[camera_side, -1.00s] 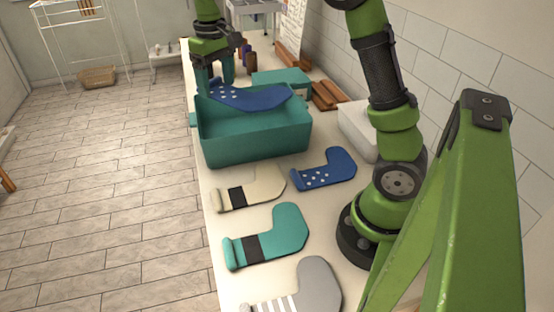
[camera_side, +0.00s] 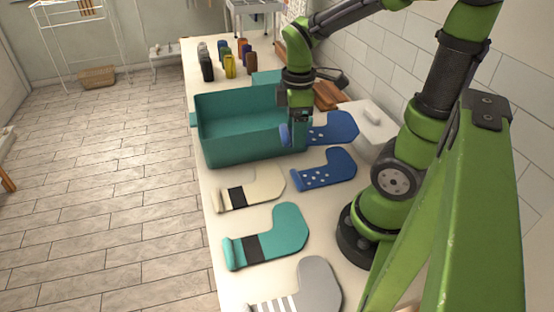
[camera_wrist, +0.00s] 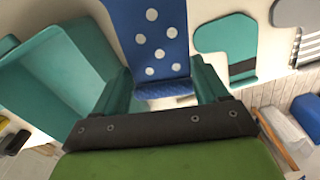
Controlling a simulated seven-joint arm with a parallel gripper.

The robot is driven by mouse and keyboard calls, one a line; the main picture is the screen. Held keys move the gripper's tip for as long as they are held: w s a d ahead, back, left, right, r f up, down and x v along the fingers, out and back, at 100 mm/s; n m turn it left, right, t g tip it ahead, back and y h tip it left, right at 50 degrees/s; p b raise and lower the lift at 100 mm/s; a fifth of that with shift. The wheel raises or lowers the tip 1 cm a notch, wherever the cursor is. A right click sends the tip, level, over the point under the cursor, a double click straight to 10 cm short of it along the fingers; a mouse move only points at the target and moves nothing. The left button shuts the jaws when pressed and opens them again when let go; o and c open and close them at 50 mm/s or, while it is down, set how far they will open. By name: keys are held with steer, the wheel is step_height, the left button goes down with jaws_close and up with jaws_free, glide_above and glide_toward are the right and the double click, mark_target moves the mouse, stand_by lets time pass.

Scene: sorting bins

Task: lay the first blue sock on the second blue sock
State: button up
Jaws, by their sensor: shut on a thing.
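My gripper (camera_side: 298,120) is shut on the first blue sock (camera_side: 340,128) and holds it in the air beside the right end of the teal bin, partly hiding its cuff. In the wrist view the held sock (camera_wrist: 150,38), with white dots, stretches away from between my teal fingers (camera_wrist: 163,88). The second blue sock (camera_side: 330,170), also with white dots, lies flat on the table, toe to the upper right. In the side view the held sock is just above and behind it, apart from it. The second sock cannot be made out separately in the wrist view.
The open teal bin (camera_side: 225,148) stands left of my gripper. A cream sock (camera_side: 264,184), a teal sock (camera_side: 288,226) and a grey sock (camera_side: 318,283) lie nearer the camera. A white box (camera_side: 366,122) is at the right by the wall. Several small bottles (camera_side: 230,66) stand at the far end.

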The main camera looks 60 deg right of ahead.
mark_target(296, 177)
steer(key=shift+s+a+f+n, duration=0.1)
steer(key=shift+s+f+n, duration=0.35)
steer(key=shift+f+n, duration=0.2)
steer(key=shift+w+f+n, duration=0.1)
steer(key=shift+n, duration=0.25)
step_height(296, 177, down, 10)
steer(key=shift+w+r, duration=0.1)
steer(key=shift+f, duration=0.35)
steer(key=shift+f, duration=0.1)
steer(key=o, duration=1.2)
steer(key=shift+c, duration=0.2)
